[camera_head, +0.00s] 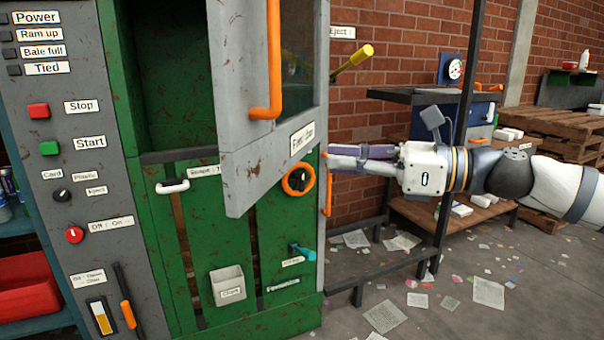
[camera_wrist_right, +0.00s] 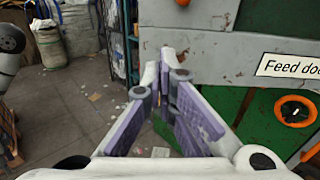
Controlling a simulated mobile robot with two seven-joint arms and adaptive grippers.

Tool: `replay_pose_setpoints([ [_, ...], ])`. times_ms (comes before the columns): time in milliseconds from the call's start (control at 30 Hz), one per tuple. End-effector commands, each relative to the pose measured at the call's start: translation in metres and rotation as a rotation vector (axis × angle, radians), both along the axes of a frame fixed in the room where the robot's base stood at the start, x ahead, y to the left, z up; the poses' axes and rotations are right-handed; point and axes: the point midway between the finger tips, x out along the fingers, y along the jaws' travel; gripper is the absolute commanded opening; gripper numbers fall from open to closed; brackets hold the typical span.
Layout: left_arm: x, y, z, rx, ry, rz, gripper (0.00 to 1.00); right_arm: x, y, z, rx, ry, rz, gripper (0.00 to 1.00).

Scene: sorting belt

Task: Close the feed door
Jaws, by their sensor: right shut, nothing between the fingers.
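The feed door (camera_head: 262,152) is a worn grey panel with a window and a long orange handle (camera_head: 272,70). It stands open, swung out from the green machine opening (camera_head: 170,75). Its label reads "Feed door" and also shows on the door in the wrist view (camera_wrist_right: 225,50). My right gripper (camera_head: 331,157) is shut and empty, its purple-padded fingers pointing left close to the door's right lower edge. In the wrist view the fingertips (camera_wrist_right: 176,58) lie over the door's face; I cannot tell whether they touch it. My left gripper is not in view.
A control panel (camera_head: 75,170) with buttons stands left of the opening. An orange ring knob (camera_head: 287,181), a teal handle (camera_head: 302,252) and a yellow eject lever (camera_head: 352,60) are near the door. A dark post (camera_head: 466,110) stands by my right arm. Paper scraps litter the floor.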

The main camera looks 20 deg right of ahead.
Motion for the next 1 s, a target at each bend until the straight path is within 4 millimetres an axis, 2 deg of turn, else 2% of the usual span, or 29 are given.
replay_pose_setpoints([
  [33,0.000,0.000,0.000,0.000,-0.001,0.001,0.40,-0.002,-0.007,0.009,0.034,-0.001,-0.005,0.00],
  [133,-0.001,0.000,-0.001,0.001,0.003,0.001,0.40,0.001,-0.005,0.012,0.053,0.006,-0.002,0.00],
  [267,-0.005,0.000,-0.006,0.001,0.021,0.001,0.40,0.017,0.014,0.006,0.049,0.018,0.002,0.00],
  [400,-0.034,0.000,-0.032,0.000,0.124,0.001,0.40,0.042,0.037,-0.006,0.048,0.030,0.000,0.00],
  [600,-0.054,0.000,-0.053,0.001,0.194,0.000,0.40,0.068,0.070,-0.001,0.049,0.021,0.001,0.00],
  [800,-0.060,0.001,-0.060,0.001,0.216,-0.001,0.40,0.085,0.091,0.007,0.049,0.013,-0.001,0.00],
  [1000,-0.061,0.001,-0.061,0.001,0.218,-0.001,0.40,0.090,0.097,0.011,0.051,0.007,-0.003,0.00],
])
